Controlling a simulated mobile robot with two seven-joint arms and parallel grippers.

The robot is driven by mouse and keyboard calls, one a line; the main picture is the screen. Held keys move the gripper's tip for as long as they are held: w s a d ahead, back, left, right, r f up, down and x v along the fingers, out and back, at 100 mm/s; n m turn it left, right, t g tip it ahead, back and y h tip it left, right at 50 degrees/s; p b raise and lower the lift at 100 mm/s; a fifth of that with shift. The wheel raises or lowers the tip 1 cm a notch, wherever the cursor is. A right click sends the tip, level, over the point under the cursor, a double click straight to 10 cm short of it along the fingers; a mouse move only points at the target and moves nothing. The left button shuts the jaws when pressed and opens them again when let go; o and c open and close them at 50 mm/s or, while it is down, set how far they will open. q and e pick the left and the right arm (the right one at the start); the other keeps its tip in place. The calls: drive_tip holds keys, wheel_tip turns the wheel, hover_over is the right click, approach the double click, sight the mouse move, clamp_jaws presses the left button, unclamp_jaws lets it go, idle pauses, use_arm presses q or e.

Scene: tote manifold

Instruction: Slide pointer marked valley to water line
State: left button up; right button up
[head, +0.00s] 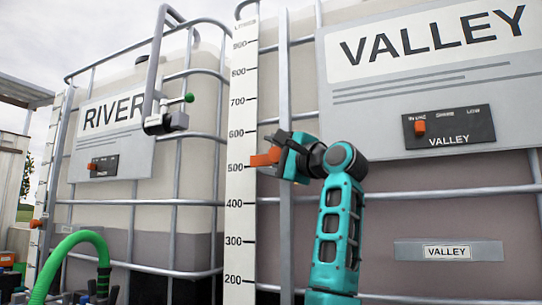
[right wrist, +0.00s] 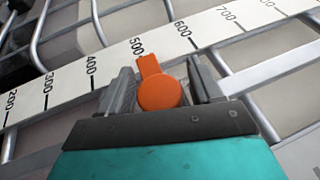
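The orange pointer (head: 265,158) of the valley tank sits on the white scale (head: 240,200), with its tip a little above the 500 mark. In the right wrist view the pointer's round knob (right wrist: 160,92) lies between the two fingers of my right gripper (right wrist: 162,88). A narrow gap seems to show beside the knob, so the fingers look open around it. In the head view my right gripper (head: 292,158) partly hides the knob. The valley tank (head: 400,205) has a darker liquid zone below a paler top; its edge is faint near the scale. My left gripper is out of view.
Metal cage bars (head: 285,80) run beside the scale and across the tank. A VALLEY switch panel (head: 448,130) with an orange knob is at the right. The RIVER tank (head: 150,200) stands to the left, with a green hose (head: 75,240) in front.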

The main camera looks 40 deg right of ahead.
drive_tip(key=b+v, duration=0.1)
drive_tip(key=v, duration=1.2)
drive_tip(key=shift+w+r, duration=0.1)
